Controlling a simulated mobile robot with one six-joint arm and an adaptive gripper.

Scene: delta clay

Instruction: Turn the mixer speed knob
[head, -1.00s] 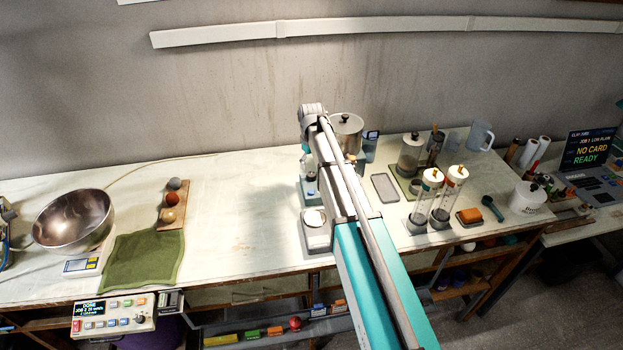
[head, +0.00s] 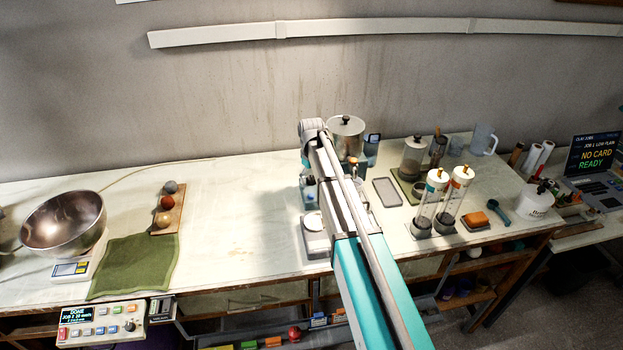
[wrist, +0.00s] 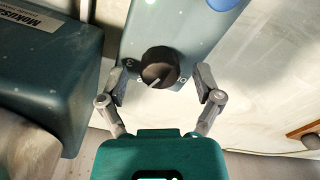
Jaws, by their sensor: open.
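The speed knob (wrist: 160,67) is a round black dial with a pale pointer line, on the blue-grey mixer housing (wrist: 195,40) in the wrist view. The pointer slants toward the lower left. My gripper (wrist: 160,78) is open, with one finger on each side of the knob. Gaps show between the fingers and the knob; whether the tips touch the housing I cannot tell. In the head view the mixer's steel pot (head: 346,128) shows behind my arm, which hides the knob and my gripper.
A dark teal block with a label (wrist: 50,50) stands close on the left in the wrist view. In the head view a scale (head: 315,225) lies near my arm, with two clear cylinders (head: 450,200) to the right. The bench's middle left is clear.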

